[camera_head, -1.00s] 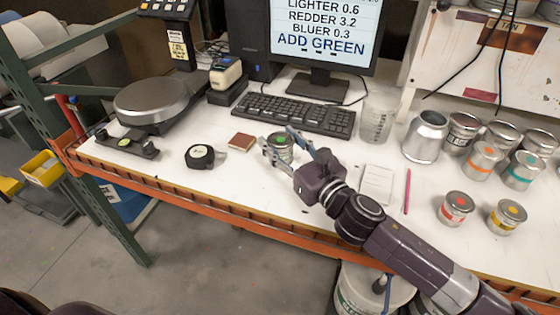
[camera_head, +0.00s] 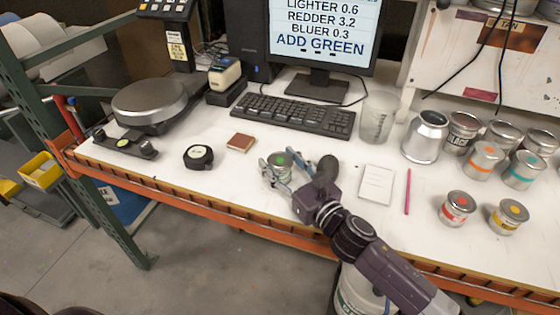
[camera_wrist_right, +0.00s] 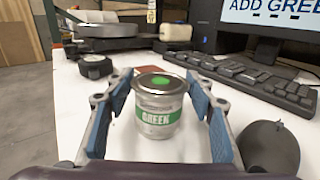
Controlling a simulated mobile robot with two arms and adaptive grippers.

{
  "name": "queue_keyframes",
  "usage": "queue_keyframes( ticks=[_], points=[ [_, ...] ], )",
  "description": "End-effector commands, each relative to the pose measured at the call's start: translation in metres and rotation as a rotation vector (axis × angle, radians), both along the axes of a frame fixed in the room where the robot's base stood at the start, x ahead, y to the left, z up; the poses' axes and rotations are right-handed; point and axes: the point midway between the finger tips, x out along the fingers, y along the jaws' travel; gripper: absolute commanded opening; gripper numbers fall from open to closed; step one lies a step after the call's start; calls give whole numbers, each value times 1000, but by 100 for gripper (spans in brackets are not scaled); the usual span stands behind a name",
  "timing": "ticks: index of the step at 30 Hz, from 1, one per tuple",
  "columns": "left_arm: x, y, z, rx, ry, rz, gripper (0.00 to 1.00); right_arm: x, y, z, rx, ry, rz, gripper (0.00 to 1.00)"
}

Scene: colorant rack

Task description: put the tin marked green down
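The green-marked tin (camera_head: 281,158) stands upright on the white bench, in front of the keyboard. In the right wrist view the tin (camera_wrist_right: 159,108) shows a green dot on its lid and a green band reading GREEN. My right gripper (camera_head: 279,170) reaches in low from the front, with one finger on each side of the tin. In the wrist view the gripper (camera_wrist_right: 159,76) is open, with white bench showing between its blue pads and the tin's sides. My left gripper is not in view.
A dark mouse (camera_head: 327,166) lies close to the right of my right gripper. A tape measure (camera_head: 198,157) and a brown block (camera_head: 240,142) lie to the left. A notepad (camera_head: 376,184), a pink pen (camera_head: 407,192) and several other tins stand or lie to the right.

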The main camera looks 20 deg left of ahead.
Motion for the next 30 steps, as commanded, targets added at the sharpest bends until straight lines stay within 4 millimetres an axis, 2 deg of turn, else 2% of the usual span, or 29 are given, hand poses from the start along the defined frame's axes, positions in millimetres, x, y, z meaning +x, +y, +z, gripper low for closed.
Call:
queue_keyframes(
  ticks=[3, 14, 20, 30],
  points=[
    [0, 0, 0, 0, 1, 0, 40, 0, 0, 0, 0, 0, 0, 63],
    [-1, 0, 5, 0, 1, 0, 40, 0, -1, 6, 0, 0, 0, 63],
    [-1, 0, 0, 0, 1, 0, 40, -17, -22, 2, -2, 0, -1, 63],
    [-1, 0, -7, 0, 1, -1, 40, -59, -72, 2, -1, 0, 0, 63]
  ],
)
